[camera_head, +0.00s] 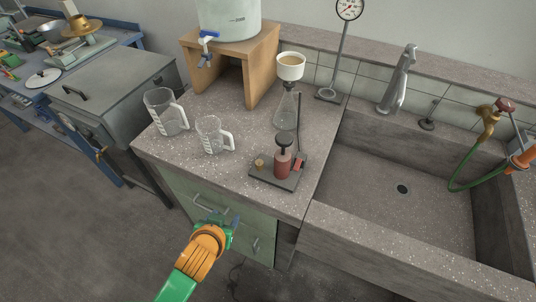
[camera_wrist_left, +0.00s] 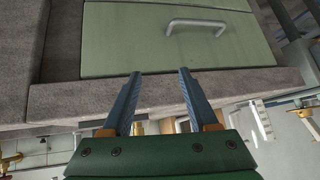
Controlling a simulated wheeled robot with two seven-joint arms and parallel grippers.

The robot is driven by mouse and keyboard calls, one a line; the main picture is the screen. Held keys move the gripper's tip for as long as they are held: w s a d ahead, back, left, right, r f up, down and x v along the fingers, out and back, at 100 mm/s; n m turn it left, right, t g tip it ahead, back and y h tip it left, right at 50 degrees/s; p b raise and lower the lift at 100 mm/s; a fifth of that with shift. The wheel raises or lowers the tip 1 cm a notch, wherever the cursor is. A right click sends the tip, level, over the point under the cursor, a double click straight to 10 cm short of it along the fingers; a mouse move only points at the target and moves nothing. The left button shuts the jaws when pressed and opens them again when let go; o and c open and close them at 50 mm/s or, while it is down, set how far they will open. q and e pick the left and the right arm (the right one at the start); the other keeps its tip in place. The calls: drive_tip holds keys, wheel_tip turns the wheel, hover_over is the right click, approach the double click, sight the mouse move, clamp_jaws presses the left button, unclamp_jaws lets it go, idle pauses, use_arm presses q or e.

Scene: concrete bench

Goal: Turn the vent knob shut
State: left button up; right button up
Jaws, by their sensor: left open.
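A small pump stand with a dark base plate (camera_head: 268,178) sits near the front edge of the bench. It carries a red cylinder with a black top (camera_head: 283,158). A small brass knob (camera_head: 259,164), which looks like the vent knob, stands at the left end of the plate. I cannot tell how far it is turned. My left gripper (camera_head: 229,224) is low, in front of the green drawers and apart from the pump. In the left wrist view its two blue fingers (camera_wrist_left: 158,80) are spread with nothing between them. My right gripper is not in view.
A flask (camera_head: 286,111) with a white funnel (camera_head: 290,67) stands behind the pump. Two clear jugs (camera_head: 165,112) (camera_head: 213,136) stand to the left. A wooden stand (camera_head: 262,62) holds a water container. A sink (camera_head: 390,205) lies right. A drawer handle (camera_wrist_left: 196,25) is near my left gripper.

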use_arm(q)
wheel_tip(320, 180, up, 4)
drive_tip(key=r, duration=0.1)
drive_tip(key=t+h, duration=0.2)
drive_tip(key=t, duration=0.2)
approach(259, 163)
drive_tip(key=shift+w+a+f, duration=0.2)
drive_tip(key=shift+w+f, duration=0.35)
drive_tip(key=shift+f, duration=0.3)
drive_tip(key=shift+t, duration=0.4)
drive_tip(key=x, duration=0.6)
drive_tip(key=shift+w+d+r, duration=0.15)
drive_tip(key=shift+d+r, duration=0.05)
drive_tip(key=shift+d, duration=0.1)
drive_tip(key=shift+w+f, duration=0.2)
drive_tip(key=shift+w, duration=0.3)
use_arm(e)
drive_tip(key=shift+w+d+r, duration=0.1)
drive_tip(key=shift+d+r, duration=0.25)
use_arm(q)
drive_tip(key=shift+c, duration=0.2)
